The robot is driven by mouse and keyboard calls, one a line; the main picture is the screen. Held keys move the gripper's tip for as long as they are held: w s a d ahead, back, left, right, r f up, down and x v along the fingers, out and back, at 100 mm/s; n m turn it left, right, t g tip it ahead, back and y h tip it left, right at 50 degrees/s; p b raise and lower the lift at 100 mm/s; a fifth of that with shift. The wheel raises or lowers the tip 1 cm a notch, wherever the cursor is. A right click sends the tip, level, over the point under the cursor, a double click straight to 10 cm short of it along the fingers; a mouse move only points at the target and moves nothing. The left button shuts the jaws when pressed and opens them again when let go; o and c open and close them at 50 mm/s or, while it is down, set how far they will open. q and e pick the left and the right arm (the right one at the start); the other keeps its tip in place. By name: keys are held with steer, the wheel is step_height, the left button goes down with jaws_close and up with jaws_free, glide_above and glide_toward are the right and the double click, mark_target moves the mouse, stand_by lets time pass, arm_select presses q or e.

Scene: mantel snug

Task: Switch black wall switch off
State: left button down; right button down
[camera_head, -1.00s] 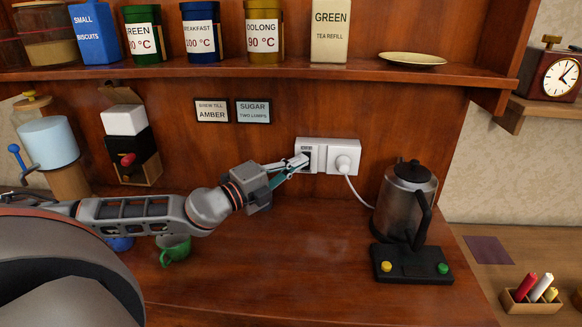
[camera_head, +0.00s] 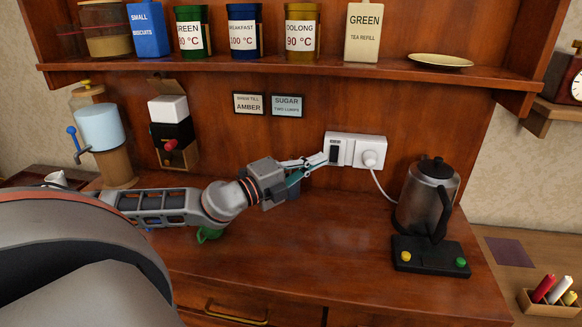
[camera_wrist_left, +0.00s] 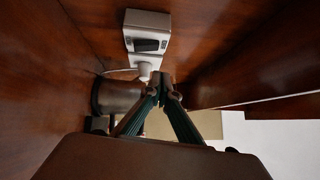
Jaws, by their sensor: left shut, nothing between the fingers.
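The black wall switch (camera_head: 334,153) is a dark rocker in the left half of a white wall plate (camera_head: 351,144) on the wood panel. In the left wrist view the black switch (camera_wrist_left: 147,45) shows unobstructed, above the fingertips. My left gripper (camera_head: 324,159) is shut and empty, its tips just left of the plate and seemingly a little apart from the switch. In the left wrist view the fingertips of my left gripper (camera_wrist_left: 166,80) meet. I cannot tell which way the rocker is tipped. My right gripper is not in view.
A white plug (camera_head: 371,158) sits in the plate's right half, its cord running to the kettle (camera_head: 428,195) on a black base (camera_head: 432,256). A green cup (camera_head: 209,235) is partly hidden below my left arm. A shelf (camera_head: 300,75) with tins runs above. The counter's middle is clear.

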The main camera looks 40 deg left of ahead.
arm_select(q)
steer(key=r+p+v, duration=0.1)
steer(key=p+v, duration=0.1)
steer(key=v, duration=0.5)
steer(key=shift+r, duration=0.3)
steer(key=shift+s, duration=0.1)
stand_by(0.6)
